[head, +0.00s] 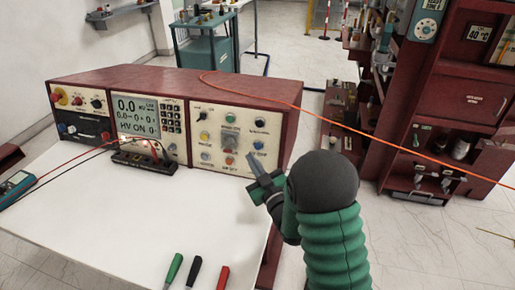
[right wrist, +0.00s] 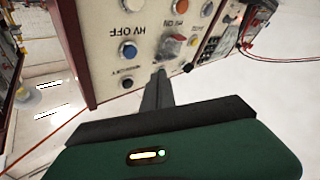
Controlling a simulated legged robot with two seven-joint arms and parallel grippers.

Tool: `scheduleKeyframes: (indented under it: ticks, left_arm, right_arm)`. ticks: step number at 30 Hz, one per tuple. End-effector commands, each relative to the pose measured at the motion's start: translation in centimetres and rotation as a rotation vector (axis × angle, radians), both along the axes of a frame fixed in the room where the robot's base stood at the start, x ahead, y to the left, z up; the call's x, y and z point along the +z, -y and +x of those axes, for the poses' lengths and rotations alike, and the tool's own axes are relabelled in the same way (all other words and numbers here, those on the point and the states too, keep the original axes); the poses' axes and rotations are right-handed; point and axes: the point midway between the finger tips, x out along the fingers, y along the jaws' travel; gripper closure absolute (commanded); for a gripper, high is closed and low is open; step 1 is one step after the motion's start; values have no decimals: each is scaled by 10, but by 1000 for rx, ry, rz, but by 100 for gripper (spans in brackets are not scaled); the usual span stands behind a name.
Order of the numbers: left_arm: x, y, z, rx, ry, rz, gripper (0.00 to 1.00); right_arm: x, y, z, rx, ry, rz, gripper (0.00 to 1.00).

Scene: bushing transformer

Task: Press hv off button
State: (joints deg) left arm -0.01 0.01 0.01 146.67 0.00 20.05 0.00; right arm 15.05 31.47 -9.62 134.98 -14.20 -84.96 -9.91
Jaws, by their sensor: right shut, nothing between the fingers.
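The HV control panel (head: 213,172) is a cream face in a dark red cabinet. A blue button (head: 258,145) in its right column has the HV OFF label beside it; the button also shows in the right wrist view (right wrist: 128,50), where the panel is upside down. My right gripper (head: 253,160) is shut and empty, its narrow tip pointing at the panel just below the blue button in the head view. In the right wrist view its tip (right wrist: 160,73) lies to the right of the blue button. I cannot tell the exact gap to the panel. My left gripper is out of view.
A display (head: 137,116) on the cabinet reads HV ON. Neighbouring buttons and a dark knob (right wrist: 127,82) sit close to the blue button. A white tabletop (head: 130,215) holds a black terminal block (head: 143,161), a multimeter (head: 17,186) and several coloured-handled tools. An orange cable crosses the cabinet top.

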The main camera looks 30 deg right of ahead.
Motion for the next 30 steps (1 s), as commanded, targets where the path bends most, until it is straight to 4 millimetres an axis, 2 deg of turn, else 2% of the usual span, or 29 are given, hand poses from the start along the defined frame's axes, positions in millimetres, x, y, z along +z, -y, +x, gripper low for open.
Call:
scheduleKeyframes:
  ticks: [6,12,30]
  left_arm:
    - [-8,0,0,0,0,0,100]
    - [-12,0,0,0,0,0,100]
    - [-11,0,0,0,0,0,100]
  right_arm:
    - [-10,24,19,-1,0,-1,100]
    - [-12,35,29,0,0,0,100]
    - [-11,36,30,0,-1,0,100]
